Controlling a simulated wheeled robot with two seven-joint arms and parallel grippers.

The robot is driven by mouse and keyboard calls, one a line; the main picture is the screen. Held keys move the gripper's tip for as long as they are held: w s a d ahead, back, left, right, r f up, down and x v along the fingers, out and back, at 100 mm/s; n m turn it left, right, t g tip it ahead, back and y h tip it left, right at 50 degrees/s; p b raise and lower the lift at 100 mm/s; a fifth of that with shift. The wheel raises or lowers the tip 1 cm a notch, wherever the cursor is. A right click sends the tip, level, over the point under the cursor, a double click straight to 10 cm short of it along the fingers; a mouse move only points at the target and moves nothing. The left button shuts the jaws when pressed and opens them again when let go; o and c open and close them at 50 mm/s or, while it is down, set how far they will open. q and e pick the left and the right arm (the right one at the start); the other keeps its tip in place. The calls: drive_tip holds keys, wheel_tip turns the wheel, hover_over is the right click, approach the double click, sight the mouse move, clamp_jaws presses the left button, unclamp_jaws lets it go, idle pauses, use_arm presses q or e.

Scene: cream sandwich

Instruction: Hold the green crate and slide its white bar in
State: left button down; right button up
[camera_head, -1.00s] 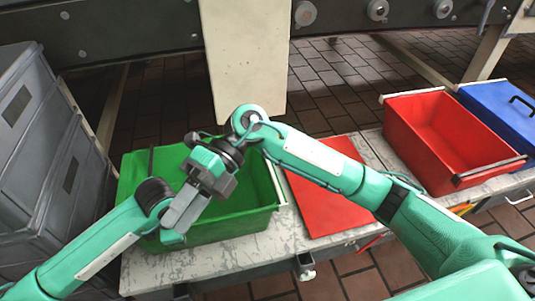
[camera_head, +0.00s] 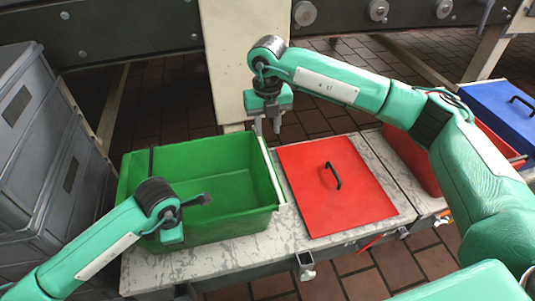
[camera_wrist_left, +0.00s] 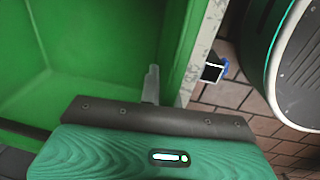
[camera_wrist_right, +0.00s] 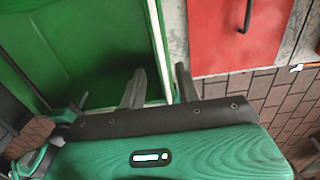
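The green crate (camera_head: 225,228) stands open on the pale worktop, and its interior also fills much of the left wrist view (camera_wrist_left: 85,50). Its white bar (camera_head: 272,177) runs along the right rim. My right gripper (camera_head: 268,127) is open above the far end of that bar. In the right wrist view its fingertips stand either side of the white bar (camera_wrist_right: 156,30), with gaps. My left gripper (camera_wrist_left: 158,85) is at the crate's near wall. One finger shows inside the wall; the other is hidden, apparently outside it, so it looks shut on the wall.
A red lid (camera_head: 325,205) with a black handle lies right of the crate. A red crate (camera_head: 410,155), partly hidden by my right arm, and a blue lid (camera_head: 490,105) stand further right. Grey crates (camera_head: 40,170) are stacked at left. A pale post (camera_head: 240,60) rises behind.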

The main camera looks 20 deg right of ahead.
sight(267, 159)
wheel_tip(267, 159, down, 11)
drive_tip(key=shift+r, duration=0.1)
idle(0.3)
clamp_jaws()
